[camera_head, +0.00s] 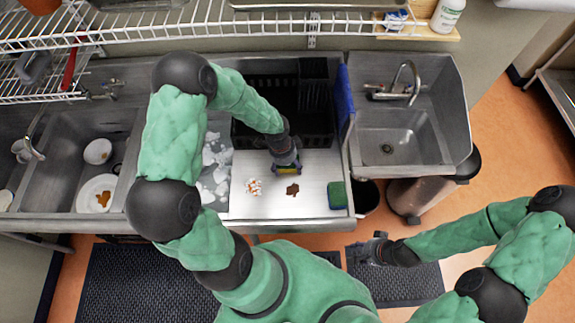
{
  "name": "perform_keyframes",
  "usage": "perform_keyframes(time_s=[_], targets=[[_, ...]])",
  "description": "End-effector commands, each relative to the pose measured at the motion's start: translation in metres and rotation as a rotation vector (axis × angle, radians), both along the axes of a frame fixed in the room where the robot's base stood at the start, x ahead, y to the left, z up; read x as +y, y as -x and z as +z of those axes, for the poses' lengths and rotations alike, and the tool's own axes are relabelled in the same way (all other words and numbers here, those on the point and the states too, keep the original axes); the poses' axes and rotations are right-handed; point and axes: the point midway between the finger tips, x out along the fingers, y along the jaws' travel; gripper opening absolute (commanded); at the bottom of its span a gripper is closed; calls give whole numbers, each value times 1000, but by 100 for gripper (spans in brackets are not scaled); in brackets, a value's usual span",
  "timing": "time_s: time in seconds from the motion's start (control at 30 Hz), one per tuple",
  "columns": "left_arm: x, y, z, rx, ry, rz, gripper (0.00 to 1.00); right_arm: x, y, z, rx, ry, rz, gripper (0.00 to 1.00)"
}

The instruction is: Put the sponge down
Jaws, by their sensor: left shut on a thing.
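My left gripper (287,168) reaches down over the steel counter (310,208), between the black rack and the food scraps. It is shut on a small yellow and blue thing, which I take to be the sponge (287,171); the fingers hide much of it. I cannot tell whether it touches the counter. A green, sponge-like block with a blue side (337,195) lies at the counter's right front edge, apart from the gripper. My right gripper (364,251) is low, over the dark floor mat, away from the counter; its fingers are too dark to read.
Pale crumbs (254,186) and a brown stain (292,189) lie just in front of the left gripper. A black rack (262,135) and a blue board (345,100) stand behind. The left sink holds dirty dishes (97,193); the right sink (400,140) is empty.

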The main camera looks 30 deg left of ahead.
Motion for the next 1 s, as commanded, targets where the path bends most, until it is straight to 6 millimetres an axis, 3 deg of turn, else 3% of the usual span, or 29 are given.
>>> perform_keyframes(time_s=[0.57, 0.6, 0.67, 1.0], targets=[[0, 1, -11, 0, 1, 0, 53, 0, 0, -9, 0, 0, 0, 40], [-1, 1, -11, 0, 1, 1, 82, 0, 0, -9, 0, 0, 0, 40], [-1, 1, -11, 2, 2, 1, 97, 0, 0, -8, 0, 0, 0, 40], [0, 1, -9, 1, 1, 1, 97, 0, 0, -8, 0, 0, 0, 40]])
